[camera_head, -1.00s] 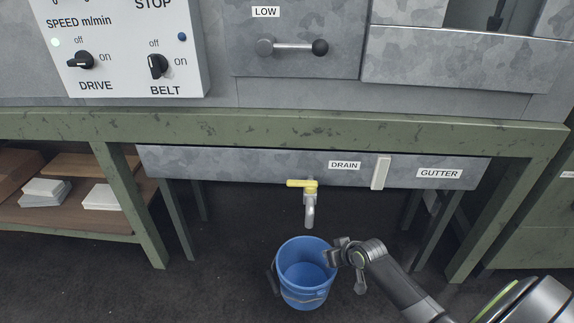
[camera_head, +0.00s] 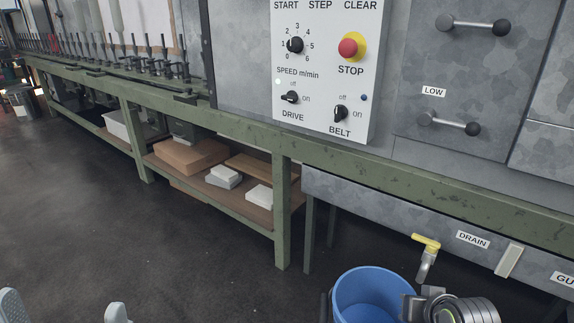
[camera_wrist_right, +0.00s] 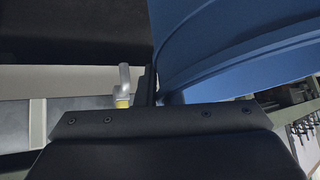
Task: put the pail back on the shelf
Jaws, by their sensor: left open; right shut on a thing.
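The blue pail (camera_head: 355,292) is at the bottom edge of the head view, left of and below the yellow-handled drain tap (camera_head: 426,243). Its lower part is cut off, so I cannot tell whether it touches the floor. My right gripper (camera_head: 412,304) is shut on the pail's right side at the rim. The pail's blue wall (camera_wrist_right: 235,45) fills the upper right of the right wrist view. My left gripper (camera_head: 64,313) is open and empty at the bottom left. A wooden shelf (camera_head: 238,205) with a green front rail is under the bench, left of the tap.
A brown box (camera_head: 188,155), white blocks (camera_head: 224,176) and a plank (camera_head: 262,168) lie on the shelf. A green bench leg (camera_head: 282,215) stands between shelf and pail. The grey drain gutter (camera_head: 380,207) runs above the pail. The floor at left is clear.

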